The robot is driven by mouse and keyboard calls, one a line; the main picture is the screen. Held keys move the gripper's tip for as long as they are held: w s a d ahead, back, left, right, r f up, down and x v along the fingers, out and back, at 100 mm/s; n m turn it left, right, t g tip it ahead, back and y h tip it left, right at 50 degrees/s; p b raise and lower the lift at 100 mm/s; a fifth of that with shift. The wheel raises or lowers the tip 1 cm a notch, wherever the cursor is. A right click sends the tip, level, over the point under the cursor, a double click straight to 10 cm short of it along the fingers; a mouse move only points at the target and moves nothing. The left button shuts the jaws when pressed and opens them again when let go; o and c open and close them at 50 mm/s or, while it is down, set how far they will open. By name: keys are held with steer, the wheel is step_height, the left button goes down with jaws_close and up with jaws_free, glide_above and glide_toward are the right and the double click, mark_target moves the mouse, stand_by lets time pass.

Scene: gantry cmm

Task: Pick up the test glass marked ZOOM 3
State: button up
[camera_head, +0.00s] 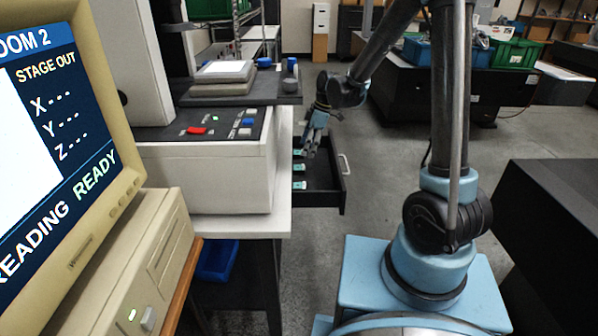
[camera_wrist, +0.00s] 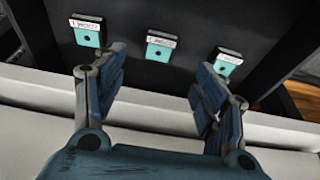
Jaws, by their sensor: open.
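Three teal test glasses, each with a white label and a dark round spot, lie in a row in the open black drawer (camera_head: 320,202). In the wrist view they are a left glass (camera_wrist: 87,34), a middle glass (camera_wrist: 160,46) and a right glass (camera_wrist: 227,61). Their labels look upside down and too small to read surely, so I cannot tell which is ZOOM 3. My gripper (camera_head: 310,140) is over the drawer's far part; in the wrist view (camera_wrist: 160,80) its fingers are spread and empty. The middle glass shows between and beyond the fingertips, apart from them.
The drawer's handle (camera_head: 345,163) faces right. The white machine base (camera_head: 205,170) with its control panel borders the drawer at left. A monitor (camera_head: 75,120) reads "ZOOM 2", "STAGE OUT" and "READING READY". A black block (camera_head: 555,225) stands at right. Floor between is clear.

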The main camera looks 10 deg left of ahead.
mark_target(299, 167)
steer(key=shift+a+x, duration=0.15)
steer(key=shift+x, duration=2.2)
steer(key=shift+a+x, duration=0.1)
steer(key=shift+x, duration=2.2)
steer(key=c, duration=1.2)
